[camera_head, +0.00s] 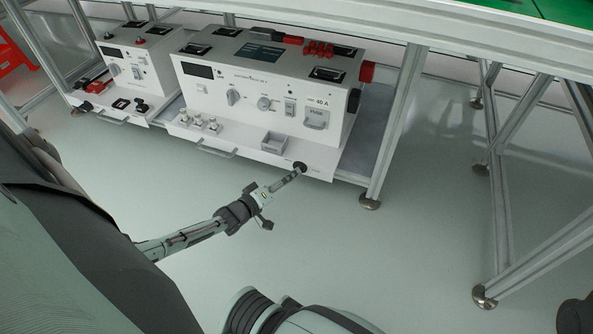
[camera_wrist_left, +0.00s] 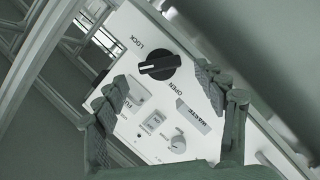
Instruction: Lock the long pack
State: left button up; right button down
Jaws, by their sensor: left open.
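The long pack (camera_head: 255,85) is a white box with a dial, switches and a "40 A" label, sitting on a white pull-out base under the bench. A black rotary knob (camera_head: 299,167) is on the base's front right corner. In the left wrist view the knob (camera_wrist_left: 160,66) sits between the printed words LOCK and OPEN; which word it points to I cannot tell for sure. My left gripper (camera_head: 285,181) is at the knob. In the wrist view its open fingers (camera_wrist_left: 164,80) stand either side of the knob, apart from it. My right gripper is not in view.
A shorter white pack (camera_head: 135,68) stands to the left on its own base. A small grey box (camera_head: 273,143) and metal connectors (camera_head: 206,122) sit on the long pack's base. A bench leg (camera_head: 395,125) rises right of the pack. The floor in front is clear.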

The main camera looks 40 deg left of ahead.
pick_arm(q)
jog(key=shift+b+x, duration=0.6)
jog(key=shift+x, duration=1.4)
jog(key=c, duration=1.2)
